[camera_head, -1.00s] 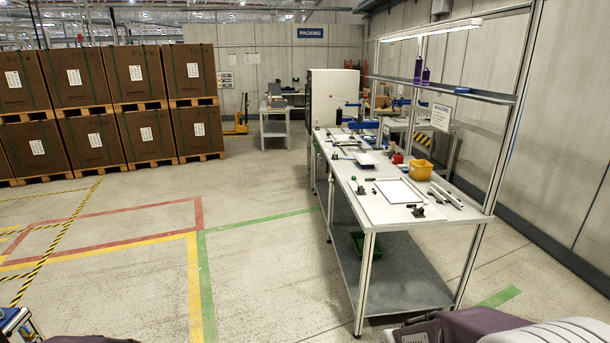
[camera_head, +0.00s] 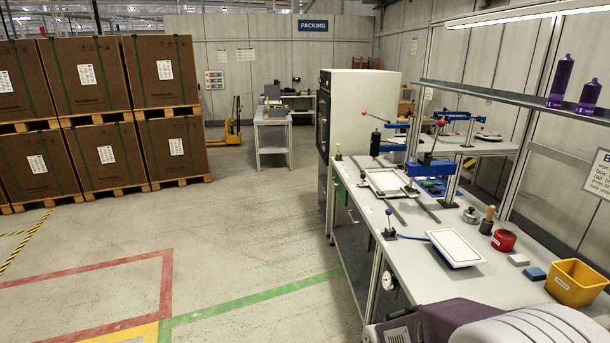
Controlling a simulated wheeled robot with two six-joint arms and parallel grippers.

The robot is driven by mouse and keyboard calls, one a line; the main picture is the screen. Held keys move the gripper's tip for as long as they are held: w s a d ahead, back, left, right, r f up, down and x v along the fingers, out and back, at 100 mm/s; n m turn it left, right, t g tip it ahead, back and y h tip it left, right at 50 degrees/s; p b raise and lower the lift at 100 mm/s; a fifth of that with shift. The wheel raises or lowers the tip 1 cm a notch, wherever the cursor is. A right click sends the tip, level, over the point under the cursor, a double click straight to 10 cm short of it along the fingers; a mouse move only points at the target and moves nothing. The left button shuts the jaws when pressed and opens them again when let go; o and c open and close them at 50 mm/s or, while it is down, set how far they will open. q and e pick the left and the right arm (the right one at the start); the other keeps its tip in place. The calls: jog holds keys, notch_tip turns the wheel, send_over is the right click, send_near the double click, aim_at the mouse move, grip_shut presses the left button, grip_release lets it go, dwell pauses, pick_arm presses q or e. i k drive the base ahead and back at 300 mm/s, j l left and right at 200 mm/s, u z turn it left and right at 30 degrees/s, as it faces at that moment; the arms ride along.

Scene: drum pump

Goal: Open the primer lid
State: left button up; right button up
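No part in view is clearly labelled as the primer. A red round tin-like container (camera_head: 503,241) stands on the long workbench (camera_head: 415,283), and whether it has a separate lid is too small to tell. A small grey metal pot (camera_head: 471,214) with a dark knob on top stands just behind it to the left. Two purple bottles, a taller one (camera_head: 561,80) and a shorter one (camera_head: 588,97), stand on the shelf above. Neither of my grippers is in view. Only a purple and white part of my own body shows at the bottom right.
A yellow bin (camera_head: 577,283), a blue block (camera_head: 534,273) and a white tray (camera_head: 455,248) lie on the bench. A blue press-like fixture (camera_head: 393,178) stands further back. Stacked brown boxes (camera_head: 92,75) stand at the left. The floor left of the bench is clear.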

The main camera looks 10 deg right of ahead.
aim_at(471, 212)
jog(key=i, duration=1.15)
jog(key=i+j+z, duration=0.1)
jog(key=i, duration=1)
jog(key=i+z, duration=0.25)
jog(key=z, duration=0.15)
jog(key=i+z, duration=0.25)
jog(key=z, duration=0.15)
jog(key=i+z, duration=0.3)
jog(key=z, duration=0.15)
jog(key=i+j+z, duration=0.2)
jog(key=z, duration=0.2)
jog(key=i+z, duration=0.2)
jog(key=z, duration=0.25)
jog(key=i+z, duration=0.25)
jog(key=z, duration=0.2)
jog(key=i+j+z, duration=0.15)
jog(key=z, duration=0.3)
jog(key=i, duration=0.05)
